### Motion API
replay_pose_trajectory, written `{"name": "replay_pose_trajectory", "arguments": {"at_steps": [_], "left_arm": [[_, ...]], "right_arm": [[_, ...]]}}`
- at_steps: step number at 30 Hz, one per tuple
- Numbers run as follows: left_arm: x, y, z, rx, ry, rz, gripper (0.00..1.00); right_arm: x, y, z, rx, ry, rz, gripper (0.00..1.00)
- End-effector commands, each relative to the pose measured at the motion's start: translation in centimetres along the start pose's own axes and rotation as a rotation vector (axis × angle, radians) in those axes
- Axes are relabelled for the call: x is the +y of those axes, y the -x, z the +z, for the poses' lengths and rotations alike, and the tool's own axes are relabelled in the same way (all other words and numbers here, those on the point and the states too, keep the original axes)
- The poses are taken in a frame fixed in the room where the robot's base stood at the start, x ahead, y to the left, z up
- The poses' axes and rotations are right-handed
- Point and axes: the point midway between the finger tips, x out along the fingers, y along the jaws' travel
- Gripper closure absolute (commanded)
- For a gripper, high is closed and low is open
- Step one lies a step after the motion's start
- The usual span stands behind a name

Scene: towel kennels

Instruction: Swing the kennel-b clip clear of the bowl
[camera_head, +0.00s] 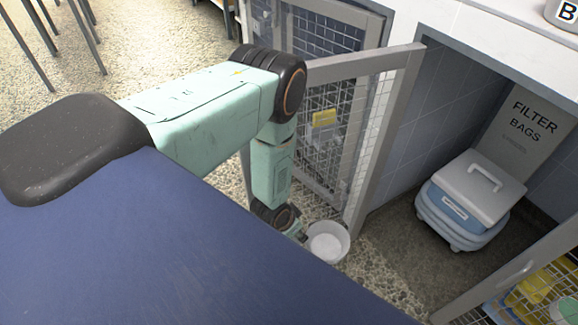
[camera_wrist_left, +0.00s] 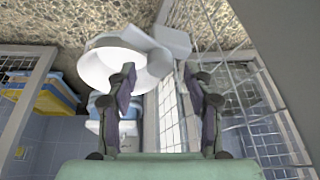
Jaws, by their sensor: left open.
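A white bowl (camera_head: 327,243) sits low beside the foot of an open mesh door (camera_head: 384,130). In the left wrist view the bowl (camera_wrist_left: 100,64) is tilted, and a pale grey block (camera_wrist_left: 172,41) adjoins its right side, next to the door's mesh. This block may be the clip; I cannot tell for sure. My left gripper (camera_wrist_left: 160,88) is open, its two dark fingers spread below the bowl and block in that view. The left finger overlaps the bowl; whether it touches is unclear. In the head view my left gripper (camera_head: 298,232) is partly hidden, just left of the bowl. My right gripper is out of view.
An open kennel holds a blue and grey lidded box (camera_head: 467,200) and a board reading "FILTER BAGS" (camera_head: 525,122). A second mesh door (camera_head: 515,275) stands lower right, with yellow items behind it. Speckled floor (camera_head: 395,250) is clear between the doors.

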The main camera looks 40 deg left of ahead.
Motion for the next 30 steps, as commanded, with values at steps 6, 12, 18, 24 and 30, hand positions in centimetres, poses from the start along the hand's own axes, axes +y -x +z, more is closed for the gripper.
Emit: {"name": "replay_pose_trajectory", "arguments": {"at_steps": [6, 12, 18, 24, 30], "left_arm": [[0.0, 3.4, -0.1, 0.001, 0.003, 0.0, 0.48], [0.0, 6.6, -0.1, 0.001, 0.004, 0.0, 0.48], [0.0, 9.2, -0.1, 0.002, 0.003, 0.0, 0.48], [0.0, 10.3, 0.0, 0.001, 0.002, -0.001, 0.48], [0.0, 10.4, 0.0, 0.0, 0.0, 0.0, 0.48]], "right_arm": [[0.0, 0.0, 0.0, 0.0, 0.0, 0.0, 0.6], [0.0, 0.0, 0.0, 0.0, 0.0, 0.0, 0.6], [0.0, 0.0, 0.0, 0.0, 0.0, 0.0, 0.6], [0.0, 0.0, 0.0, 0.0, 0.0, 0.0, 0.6], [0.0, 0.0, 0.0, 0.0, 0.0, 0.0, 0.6]]}}
